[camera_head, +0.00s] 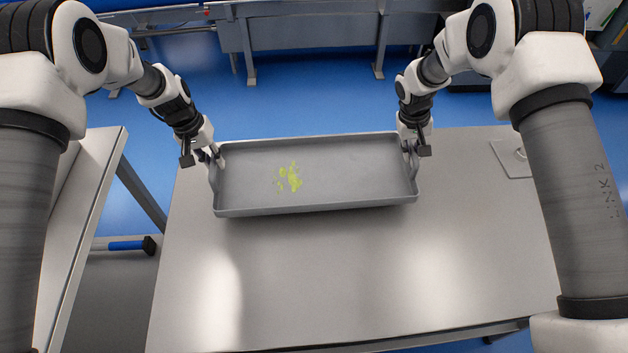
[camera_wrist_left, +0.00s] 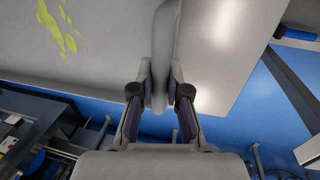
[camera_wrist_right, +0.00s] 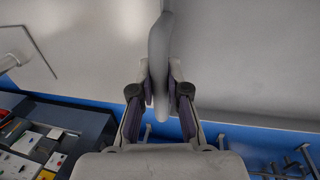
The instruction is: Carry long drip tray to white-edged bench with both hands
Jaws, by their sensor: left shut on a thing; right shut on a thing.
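The long drip tray (camera_head: 340,203) is grey, shallow and rectangular, with yellow-green splotches (camera_head: 290,178) on its floor left of the middle. It is over the far part of a light grey bench top (camera_head: 330,270) and looks level; I cannot tell whether it touches the top. My left gripper (camera_head: 216,156) is shut on the tray's left end, and the left wrist view shows the fingers on both sides of its rim (camera_wrist_left: 163,60). My right gripper (camera_head: 409,145) is shut on the right end, with the rim (camera_wrist_right: 159,60) between its fingers in the right wrist view.
Another light-topped bench (camera_head: 92,205) stands at the left, across a gap. A blue-handled tool (camera_head: 125,245) lies low in that gap. A flat square plate (camera_head: 512,157) is at the bench's far right. Grey benches (camera_head: 310,35) stand beyond the blue floor (camera_head: 310,98).

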